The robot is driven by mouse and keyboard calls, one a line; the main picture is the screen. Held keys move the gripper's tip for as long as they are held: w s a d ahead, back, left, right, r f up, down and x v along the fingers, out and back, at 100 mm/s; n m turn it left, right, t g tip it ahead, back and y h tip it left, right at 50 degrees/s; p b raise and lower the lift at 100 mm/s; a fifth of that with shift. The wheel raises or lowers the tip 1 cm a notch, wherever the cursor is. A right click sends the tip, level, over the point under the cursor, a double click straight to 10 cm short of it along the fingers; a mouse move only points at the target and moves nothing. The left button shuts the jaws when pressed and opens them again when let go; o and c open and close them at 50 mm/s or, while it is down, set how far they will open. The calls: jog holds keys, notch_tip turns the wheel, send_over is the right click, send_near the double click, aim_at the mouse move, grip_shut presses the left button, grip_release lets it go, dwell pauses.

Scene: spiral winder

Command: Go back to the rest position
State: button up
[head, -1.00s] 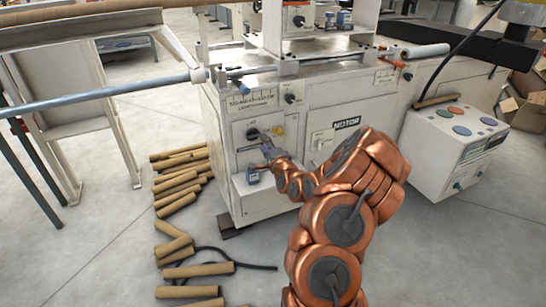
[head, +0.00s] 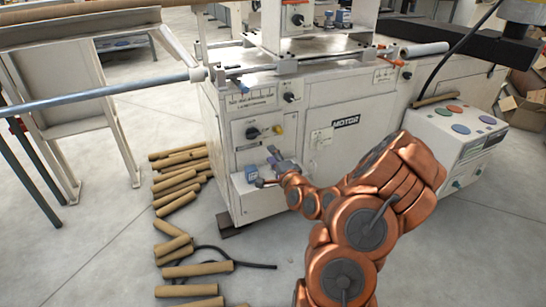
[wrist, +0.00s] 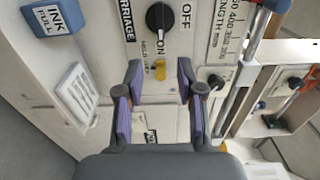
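My gripper (head: 264,167) is in front of the white winding machine (head: 350,160), low on its left end, beside a small blue box (head: 251,173). In the wrist view the two fingers of my gripper (wrist: 159,66) are spread apart with nothing held between them. A black rotary knob (wrist: 159,18) with OFF and ON marks lies beyond the fingertips, and a yellow knob (wrist: 160,69) shows between them. In the head view the black knob (head: 252,133) is above the gripper, clear of it. The rest position itself is not marked in either view.
Cardboard tubes (head: 178,180) and a black cable (head: 240,263) lie on the floor to the left. A control box with coloured buttons (head: 460,145) stands at the right. A long metal bar (head: 100,92) sticks out to the left. The floor at the lower right is clear.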

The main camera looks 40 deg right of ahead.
dwell(0.4)
jog(key=w+a+r+n+g+y+p, duration=0.2)
jog(key=a+r+n+g+y+p, duration=0.25)
jog(key=a, duration=0.55)
jog(key=s+a+r+n+g+p, duration=0.4)
jog(key=s+a+r+n+p, duration=0.25)
jog(key=a+n+p, duration=0.2)
jog(key=s+a+r+n+g+p, duration=0.2)
jog(key=s+a+r+g+p, duration=0.1)
jog(key=s+r, duration=0.6)
jog(key=s+a+r+n+g+p, duration=0.3)
jog(key=s+a+r+p, duration=0.3)
jog(key=s, duration=0.7)
jog(key=s+a+r+n+g+p, duration=0.3)
jog(key=s+r+p, duration=0.4)
jog(key=s+r, duration=0.4)
jog(key=shift+s+a+r+g+p, duration=0.35)
jog(key=shift+s+a+g, duration=0.15)
jog(key=shift+a+g, duration=0.35)
